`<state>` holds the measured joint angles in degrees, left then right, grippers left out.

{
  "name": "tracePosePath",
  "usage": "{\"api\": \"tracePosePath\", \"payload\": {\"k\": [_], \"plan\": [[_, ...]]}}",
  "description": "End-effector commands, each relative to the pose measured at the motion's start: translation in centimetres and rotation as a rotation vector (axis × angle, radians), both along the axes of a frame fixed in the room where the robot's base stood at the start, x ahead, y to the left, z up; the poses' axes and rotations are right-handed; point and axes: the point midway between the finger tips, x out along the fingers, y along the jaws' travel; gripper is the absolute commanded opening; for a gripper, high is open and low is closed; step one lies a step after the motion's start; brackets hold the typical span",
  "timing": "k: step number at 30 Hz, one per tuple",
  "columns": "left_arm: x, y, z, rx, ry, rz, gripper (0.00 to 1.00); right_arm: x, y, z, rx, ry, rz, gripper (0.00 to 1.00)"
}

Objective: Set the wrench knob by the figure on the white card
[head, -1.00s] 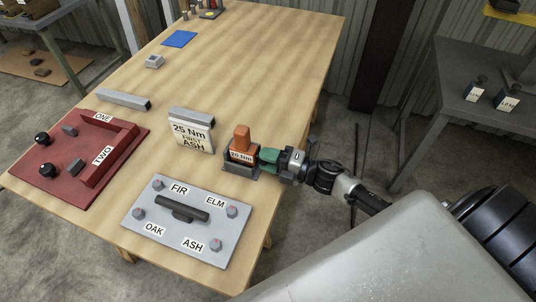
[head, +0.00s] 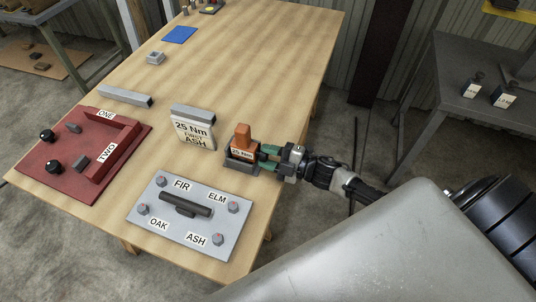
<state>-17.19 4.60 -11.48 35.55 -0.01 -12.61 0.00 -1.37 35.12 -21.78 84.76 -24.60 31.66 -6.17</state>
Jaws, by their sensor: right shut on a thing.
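The white card (head: 194,133) stands on the bench and reads "25 Nm FIRST ASH". To its right, the orange wrench (head: 242,136) stands upright in a dark grey holder (head: 240,166). A small label (head: 241,153) on its front appears to read "25 Nm", though it is tiny. My right gripper (head: 266,153), with green fingers, comes in from the right and is shut on the wrench knob at the wrench's right side. The fingers mostly hide the knob. My left gripper is not in view.
A grey plate (head: 223,225) with bolts marked FIR, ELM, OAK and ASH and a dark handle lies in front. A red fixture (head: 57,178) marked ONE and TWO is at left. The bench's far middle (head: 250,60) is mostly clear.

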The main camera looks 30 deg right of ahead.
Motion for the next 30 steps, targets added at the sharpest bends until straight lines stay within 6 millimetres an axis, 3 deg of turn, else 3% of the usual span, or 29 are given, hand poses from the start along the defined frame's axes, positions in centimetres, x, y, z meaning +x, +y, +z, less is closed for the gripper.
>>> {"api": "tracePosePath", "payload": {"k": [9,10,15,25,30], "plan": [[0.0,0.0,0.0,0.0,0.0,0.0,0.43,0.0,0.0,-0.1,0.0,0.002,0.0,0.11],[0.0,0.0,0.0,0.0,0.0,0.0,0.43,0.0,0.0,-0.1,0.0,0.002,0.0,0.36],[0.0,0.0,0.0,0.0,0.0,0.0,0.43,0.0,0.0,0.0,-0.001,0.001,0.0,0.6],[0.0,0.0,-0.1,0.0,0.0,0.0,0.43,-0.3,-0.3,-0.1,-0.001,0.002,0.0,0.6],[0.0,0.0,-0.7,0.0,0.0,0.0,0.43,-2.2,-1.9,-0.3,-0.003,0.004,0.002,0.6]]}}
